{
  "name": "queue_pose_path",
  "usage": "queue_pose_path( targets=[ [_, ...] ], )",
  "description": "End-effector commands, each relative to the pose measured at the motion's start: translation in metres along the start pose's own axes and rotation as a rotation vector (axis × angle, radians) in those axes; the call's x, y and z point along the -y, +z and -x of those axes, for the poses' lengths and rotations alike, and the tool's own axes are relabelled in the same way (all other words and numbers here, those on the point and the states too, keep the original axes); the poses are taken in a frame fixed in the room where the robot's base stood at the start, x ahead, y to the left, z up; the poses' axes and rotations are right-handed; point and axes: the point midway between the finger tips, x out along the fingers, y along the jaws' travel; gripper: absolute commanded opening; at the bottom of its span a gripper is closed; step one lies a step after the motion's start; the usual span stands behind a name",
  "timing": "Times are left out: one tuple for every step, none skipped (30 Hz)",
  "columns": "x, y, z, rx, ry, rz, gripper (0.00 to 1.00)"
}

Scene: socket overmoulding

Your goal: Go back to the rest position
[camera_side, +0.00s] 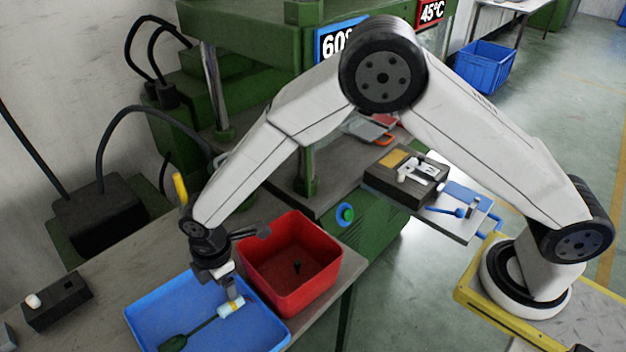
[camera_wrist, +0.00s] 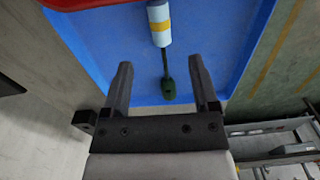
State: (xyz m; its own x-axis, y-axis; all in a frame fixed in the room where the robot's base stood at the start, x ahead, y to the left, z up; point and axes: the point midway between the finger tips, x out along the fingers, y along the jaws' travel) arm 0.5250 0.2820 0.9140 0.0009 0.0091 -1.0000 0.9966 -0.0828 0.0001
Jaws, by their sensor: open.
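My gripper (camera_wrist: 160,80) is open, with its two fingers apart and nothing held between them. In the side view my gripper (camera_side: 226,280) hangs low over the blue tray (camera_side: 160,312). A part with a white and yellow body (camera_side: 231,307) and a dark green end (camera_side: 174,343) lies in that tray. In the wrist view the same part (camera_wrist: 159,25) lies ahead of the fingers, with its dark green end (camera_wrist: 169,88) between and below them. I cannot tell the exact height of the fingertips above the part.
A green press (camera_side: 250,30) with temperature signs is behind my arm. A mould (camera_side: 405,178) and a blue-handled part (camera_side: 460,211) sit on its shelf. A black box (camera_side: 58,302) lies at left.

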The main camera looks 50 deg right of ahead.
Motion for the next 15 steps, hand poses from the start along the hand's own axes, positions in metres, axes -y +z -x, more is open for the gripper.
queue_pose_path(
  targets=[
    [0.0,0.001,0.001,-0.001,0.001,-0.005,0.77],
    [-0.001,0.002,0.002,-0.001,0.001,-0.01,0.77],
    [-0.001,0.005,0.003,-0.002,0.003,-0.019,0.77],
    [-0.002,0.007,0.005,-0.003,0.004,-0.028,0.77],
    [-0.003,0.009,0.007,-0.005,0.006,-0.04,0.77],
    [-0.003,0.014,0.009,-0.006,0.009,-0.06,0.77],
    [-0.004,0.018,0.012,-0.008,0.011,-0.077,0.77],
    [-0.005,0.022,0.015,-0.011,0.014,-0.097,0.77],
    [-0.006,0.029,0.019,-0.013,0.017,-0.127,0.77],
    [-0.007,0.034,0.023,-0.015,0.021,-0.152,0.77],
    [-0.007,0.041,0.026,-0.017,0.023,-0.179,0.77],
    [-0.008,0.049,0.031,-0.021,0.029,-0.217,0.77],
    [-0.008,0.056,0.035,-0.025,0.033,-0.248,0.77],
    [-0.008,0.063,0.039,-0.027,0.036,-0.281,0.77],
    [-0.008,0.073,0.045,-0.032,0.042,-0.325,0.77]
  ],
)
